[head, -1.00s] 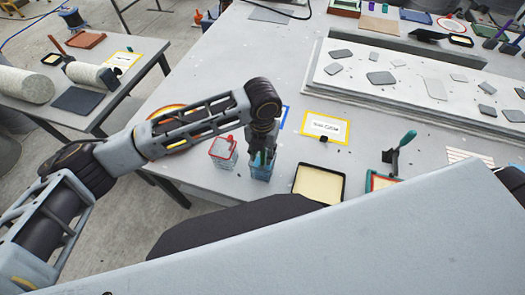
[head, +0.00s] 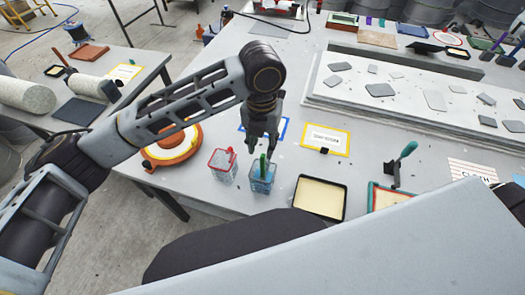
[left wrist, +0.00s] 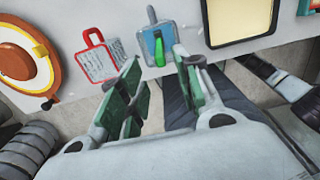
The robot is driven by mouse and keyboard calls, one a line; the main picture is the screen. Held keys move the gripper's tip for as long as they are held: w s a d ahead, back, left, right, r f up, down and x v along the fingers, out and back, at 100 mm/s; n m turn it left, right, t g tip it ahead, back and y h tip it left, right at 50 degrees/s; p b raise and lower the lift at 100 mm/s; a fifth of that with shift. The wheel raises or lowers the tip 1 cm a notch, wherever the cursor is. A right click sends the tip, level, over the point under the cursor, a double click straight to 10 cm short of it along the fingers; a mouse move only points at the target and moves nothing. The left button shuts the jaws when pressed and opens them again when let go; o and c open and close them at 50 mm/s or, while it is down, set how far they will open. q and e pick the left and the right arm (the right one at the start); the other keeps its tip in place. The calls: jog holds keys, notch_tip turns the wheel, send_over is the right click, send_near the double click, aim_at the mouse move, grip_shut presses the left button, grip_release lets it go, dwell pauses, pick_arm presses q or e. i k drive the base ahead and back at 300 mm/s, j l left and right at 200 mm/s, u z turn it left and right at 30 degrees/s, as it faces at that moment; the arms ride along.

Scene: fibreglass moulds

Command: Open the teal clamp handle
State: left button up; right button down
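A teal handle (head: 407,150) stands tilted on a dark clamp (head: 392,172), right of centre in the head view. I cannot tell the clamp's state clearly. My left gripper (head: 263,148) is open and empty just above a blue-framed clear container (head: 262,183). A bright green piece (head: 263,164) stands up from this container. In the left wrist view my left gripper (left wrist: 157,90) shows spread fingers with nothing between them. The blue container (left wrist: 146,45) and green piece (left wrist: 160,52) lie beyond them. The teal handle is well right of the left gripper.
A red-framed container (head: 222,170) stands left of the blue one, with an orange round object (head: 172,145) further left. A cream-filled black tray (head: 320,198) lies between the blue container and the clamp. A yellow-framed sign (head: 326,140) is behind it.

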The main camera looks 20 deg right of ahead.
aim_at(412, 145)
jog(key=z, duration=2.1)
